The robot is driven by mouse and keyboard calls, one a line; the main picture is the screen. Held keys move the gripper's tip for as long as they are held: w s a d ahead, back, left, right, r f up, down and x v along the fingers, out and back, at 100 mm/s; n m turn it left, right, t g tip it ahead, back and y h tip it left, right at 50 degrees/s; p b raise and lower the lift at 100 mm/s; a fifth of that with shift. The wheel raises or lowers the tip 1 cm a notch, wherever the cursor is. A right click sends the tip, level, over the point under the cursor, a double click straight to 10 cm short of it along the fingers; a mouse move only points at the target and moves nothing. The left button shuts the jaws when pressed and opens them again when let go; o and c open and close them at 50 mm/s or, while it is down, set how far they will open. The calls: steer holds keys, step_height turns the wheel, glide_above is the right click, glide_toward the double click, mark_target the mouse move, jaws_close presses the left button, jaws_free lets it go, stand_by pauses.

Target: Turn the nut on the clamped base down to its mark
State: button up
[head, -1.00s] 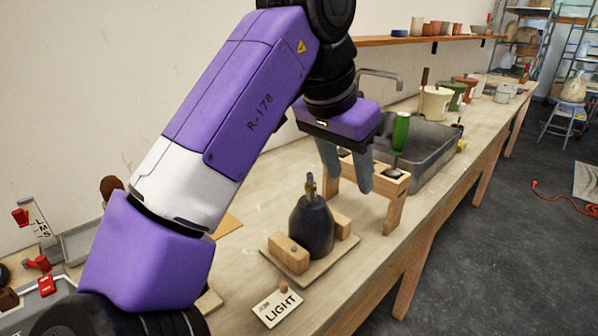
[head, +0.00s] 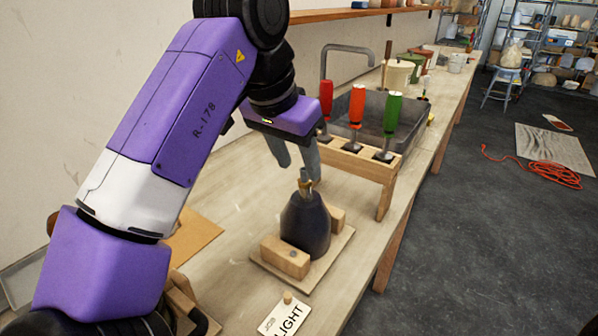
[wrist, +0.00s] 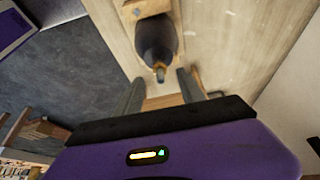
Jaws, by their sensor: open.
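The dark, bottle-shaped lamp base (head: 306,226) stands upright between two wooden blocks (head: 285,258) on a board on the bench. A brass fitting (head: 304,186) tops its neck; the nut and its mark are too small to tell apart. My gripper (head: 298,170) is open and empty, its fingers just above and behind the brass top in the head view. In the wrist view the lamp base (wrist: 155,40) points toward me. Its brass tip (wrist: 159,73) lies in line with the gap between the open fingers (wrist: 161,76).
A wooden rack (head: 372,168) with red, orange and green-handled tools stands behind the base, beside a grey sink (head: 411,120). A card reading LIGHT (head: 285,316) lies in front. Bare bench shows left of the base.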

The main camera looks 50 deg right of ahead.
mark_target(301, 171)
steer(key=shift+x, duration=1.7)
steer(key=shift+r, duration=0.1)
jaws_close()
